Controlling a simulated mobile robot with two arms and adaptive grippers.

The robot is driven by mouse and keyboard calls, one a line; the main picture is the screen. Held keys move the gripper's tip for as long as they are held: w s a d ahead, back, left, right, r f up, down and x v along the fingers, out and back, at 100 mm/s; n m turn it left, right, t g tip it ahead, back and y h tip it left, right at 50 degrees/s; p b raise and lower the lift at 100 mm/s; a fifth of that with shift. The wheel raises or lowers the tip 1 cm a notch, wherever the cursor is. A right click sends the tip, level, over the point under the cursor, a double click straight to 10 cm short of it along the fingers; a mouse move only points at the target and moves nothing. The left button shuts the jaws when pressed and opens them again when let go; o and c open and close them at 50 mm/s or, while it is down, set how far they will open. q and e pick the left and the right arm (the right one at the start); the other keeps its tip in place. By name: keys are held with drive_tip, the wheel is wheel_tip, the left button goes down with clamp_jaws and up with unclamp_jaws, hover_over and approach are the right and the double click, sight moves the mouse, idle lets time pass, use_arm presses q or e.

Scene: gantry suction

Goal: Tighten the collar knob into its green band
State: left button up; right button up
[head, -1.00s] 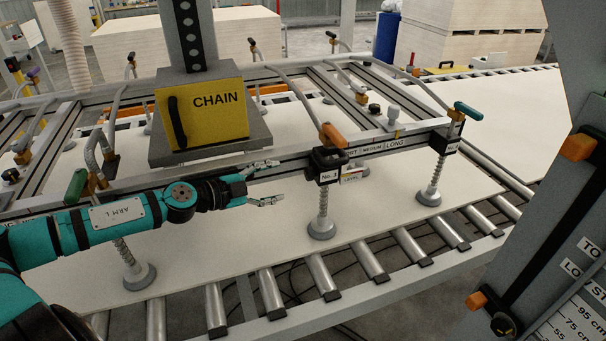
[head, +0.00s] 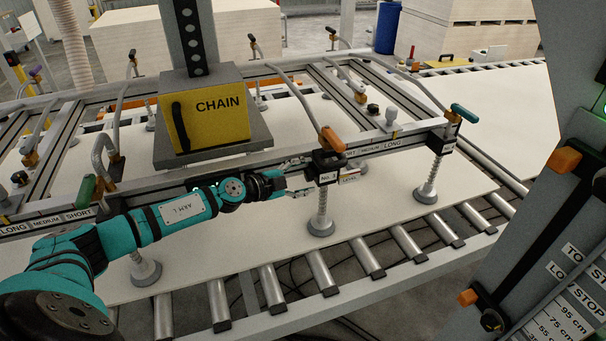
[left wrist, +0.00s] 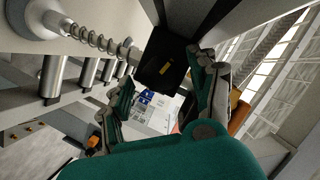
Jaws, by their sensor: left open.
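A black collar (head: 328,161) with a numbered tag sits on the front rail of the lifting frame, below an orange lever and above a spring suction cup (head: 320,222). My left gripper (head: 298,176) is open just left of this collar, fingers pointing at it. In the left wrist view a black block with a yellow mark (left wrist: 163,62) lies ahead of the open fingers, which also show there (left wrist: 165,98). No contact is clear. I cannot make out the collar's knob or a green band. My right gripper is not in view.
A yellow CHAIN box (head: 205,122) hangs above the frame, behind my left arm. The frame's suction cups stand on a large pale board (head: 270,252) over rollers (head: 320,270). A teal-handled cup (head: 427,193) is to the right. A grey post with a scale (head: 560,240) stands at the right.

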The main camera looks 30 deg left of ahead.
use_arm(q)
drive_tip(key=shift+c, duration=0.3)
drive_tip(key=c, duration=1.1)
drive_tip(key=shift+d+f+m+b, duration=0.1)
drive_tip(key=shift+f+m+b, duration=0.1)
drive_tip(key=shift+m+b, duration=0.15)
drive_tip(key=m+b, duration=0.1)
drive_tip(key=b, duration=0.1)
drive_tip(key=m+t+b, duration=0.1)
drive_tip(key=shift+f+m+t+y+b, duration=0.25)
drive_tip(key=shift+m+t+y+b, duration=0.05)
drive_tip(key=shift+m+b, duration=0.05)
drive_tip(key=shift+r+m+b, duration=0.15)
drive_tip(key=shift+m+b, duration=0.15)
drive_tip(key=shift+r, duration=0.1)
